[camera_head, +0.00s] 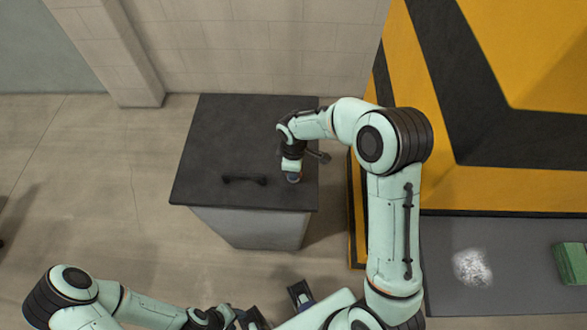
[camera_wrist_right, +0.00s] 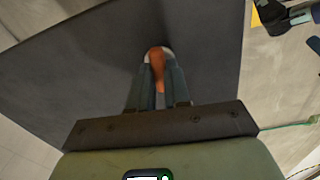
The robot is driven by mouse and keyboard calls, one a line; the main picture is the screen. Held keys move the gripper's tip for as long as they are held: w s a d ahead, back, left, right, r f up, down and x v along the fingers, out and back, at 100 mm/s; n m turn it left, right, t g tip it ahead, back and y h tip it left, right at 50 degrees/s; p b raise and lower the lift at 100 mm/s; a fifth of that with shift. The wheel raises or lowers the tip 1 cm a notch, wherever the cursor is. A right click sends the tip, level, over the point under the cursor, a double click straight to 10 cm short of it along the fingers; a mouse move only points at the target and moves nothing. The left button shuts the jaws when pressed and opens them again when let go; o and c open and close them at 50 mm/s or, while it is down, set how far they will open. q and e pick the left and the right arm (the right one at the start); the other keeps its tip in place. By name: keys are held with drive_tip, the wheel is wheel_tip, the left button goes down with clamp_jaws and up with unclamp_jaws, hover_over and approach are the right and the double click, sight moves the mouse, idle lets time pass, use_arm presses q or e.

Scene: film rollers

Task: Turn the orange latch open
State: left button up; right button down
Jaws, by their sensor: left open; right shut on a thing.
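The orange latch (camera_wrist_right: 157,66) shows in the right wrist view, between the two fingers of my right gripper (camera_wrist_right: 158,84). The fingers are shut on it, and they hide its sides. In the head view my right gripper (camera_head: 293,174) is over the right front part of the dark box lid (camera_head: 225,135), and the latch is mostly hidden under it. My left gripper (camera_head: 276,306) is open and empty at the bottom of the head view, in front of the box and apart from it.
A black handle (camera_head: 244,180) lies on the lid, left of my right gripper. A yellow and black striped structure (camera_head: 500,190) stands close on the right. A dark surface there holds a green block (camera_head: 572,262) and a whitish patch (camera_head: 472,266). The floor left of the box is clear.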

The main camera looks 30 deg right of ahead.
drive_tip(key=c, duration=1.1)
unclamp_jaws()
wheel_tip(320, 180, up, 14)
drive_tip(key=shift+f+p, duration=0.25)
drive_tip(key=shift+p, duration=0.25)
